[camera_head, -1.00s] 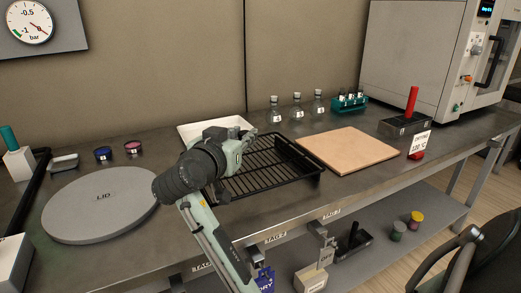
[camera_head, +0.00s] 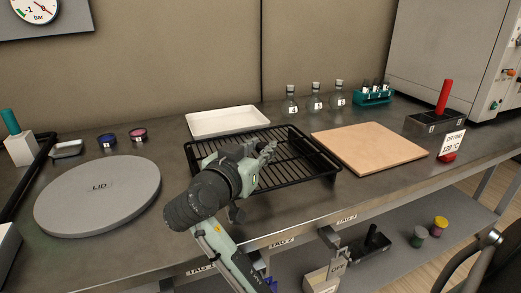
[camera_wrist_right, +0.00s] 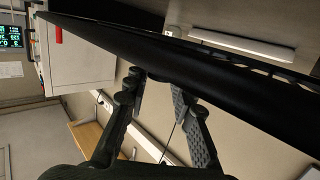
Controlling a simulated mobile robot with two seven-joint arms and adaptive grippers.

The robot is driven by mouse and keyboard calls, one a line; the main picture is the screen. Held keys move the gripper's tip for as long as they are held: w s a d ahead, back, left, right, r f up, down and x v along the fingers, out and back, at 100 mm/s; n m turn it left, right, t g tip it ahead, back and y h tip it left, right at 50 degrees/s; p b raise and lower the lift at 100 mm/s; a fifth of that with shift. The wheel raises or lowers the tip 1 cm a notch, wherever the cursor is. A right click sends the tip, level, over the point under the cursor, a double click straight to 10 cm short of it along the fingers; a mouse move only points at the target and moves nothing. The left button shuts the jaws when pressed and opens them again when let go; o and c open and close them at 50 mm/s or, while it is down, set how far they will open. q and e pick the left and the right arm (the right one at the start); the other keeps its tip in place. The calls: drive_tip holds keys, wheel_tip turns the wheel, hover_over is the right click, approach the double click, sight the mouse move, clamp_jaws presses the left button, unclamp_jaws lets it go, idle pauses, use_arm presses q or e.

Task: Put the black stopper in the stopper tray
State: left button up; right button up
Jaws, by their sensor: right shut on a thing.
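A white tray (camera_head: 196,127) lies behind the rack, and a small grey tray (camera_head: 67,150) is at the far left. I can read no label saying which is the stopper tray. My left gripper is not in view.
The wire rack (camera_head: 329,167) is under the gripper. A tan board (camera_head: 368,148) lies right of it, with flasks (camera_head: 315,97) and a teal vial rack (camera_head: 374,96) behind. A round grey lid (camera_head: 98,194) is at left. A red-handled black box (camera_head: 433,124) is at right.

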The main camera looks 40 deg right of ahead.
idle(0.3)
drive_tip(key=shift+f, duration=0.2)
drive_tip(key=o, duration=0.7)
drive_tip(key=shift+o, duration=0.2)
drive_tip(key=shift+r, duration=0.15)
